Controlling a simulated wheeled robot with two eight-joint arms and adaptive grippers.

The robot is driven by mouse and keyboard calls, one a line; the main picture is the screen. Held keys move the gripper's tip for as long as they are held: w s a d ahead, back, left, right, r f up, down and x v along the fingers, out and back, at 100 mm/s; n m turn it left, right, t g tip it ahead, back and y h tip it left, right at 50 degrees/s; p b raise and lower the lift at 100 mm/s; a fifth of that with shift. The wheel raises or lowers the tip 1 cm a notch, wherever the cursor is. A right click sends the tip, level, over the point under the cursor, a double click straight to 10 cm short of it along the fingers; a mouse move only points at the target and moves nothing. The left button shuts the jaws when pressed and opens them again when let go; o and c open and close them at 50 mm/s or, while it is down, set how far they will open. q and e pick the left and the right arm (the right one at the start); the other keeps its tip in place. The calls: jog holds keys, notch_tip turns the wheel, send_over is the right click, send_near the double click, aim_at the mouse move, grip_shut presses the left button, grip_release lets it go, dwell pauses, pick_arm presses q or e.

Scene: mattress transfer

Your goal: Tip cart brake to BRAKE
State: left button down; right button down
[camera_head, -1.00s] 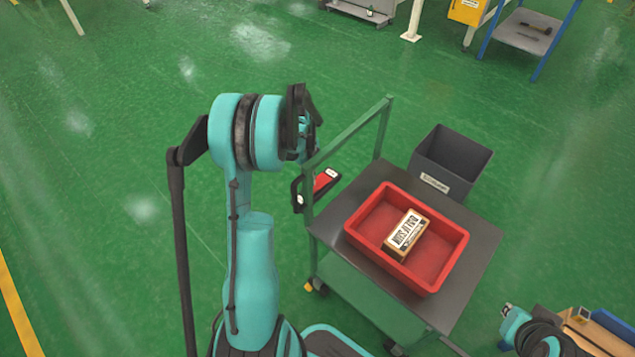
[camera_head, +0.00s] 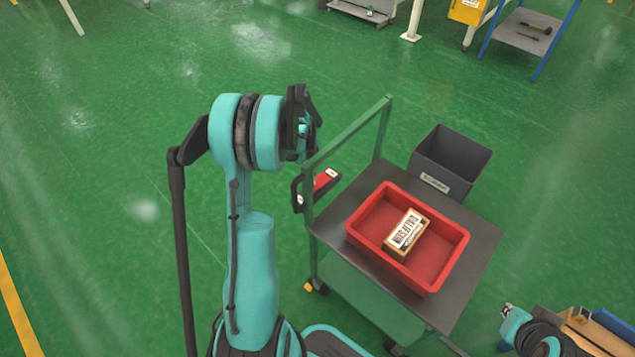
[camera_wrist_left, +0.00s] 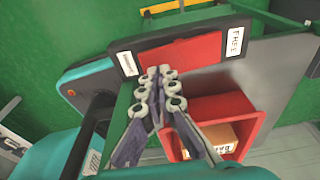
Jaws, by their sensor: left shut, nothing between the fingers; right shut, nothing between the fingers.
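The cart brake (camera_head: 322,183), a red rocker plate in a black frame, sits by the left side of the cart (camera_head: 470,240). In the left wrist view the brake (camera_wrist_left: 190,55) has a FREE label at its right end and a small, unreadable label at its left end. My left gripper (camera_wrist_left: 160,73) is shut and empty, its tips over the lower left part of the red plate; contact cannot be told. My right gripper (camera_head: 506,310) is at the bottom right, small and partly seen, empty and apart from the cart.
A red bin (camera_head: 447,270) holding a labelled box (camera_head: 407,232) stands on the cart top. A green rail (camera_head: 350,137) rises at the cart's left end. A grey bin (camera_head: 470,160) is behind it. The green floor to the left is clear.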

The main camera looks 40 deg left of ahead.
pick_arm(q)
jog(key=shift+f+b, duration=0.55)
jog(key=shift+f, duration=0.45)
dwell(0.3)
jog(key=shift+r+p, duration=2.4)
jog(key=shift+r, duration=1.2)
jog(key=shift+s+f, duration=0.1)
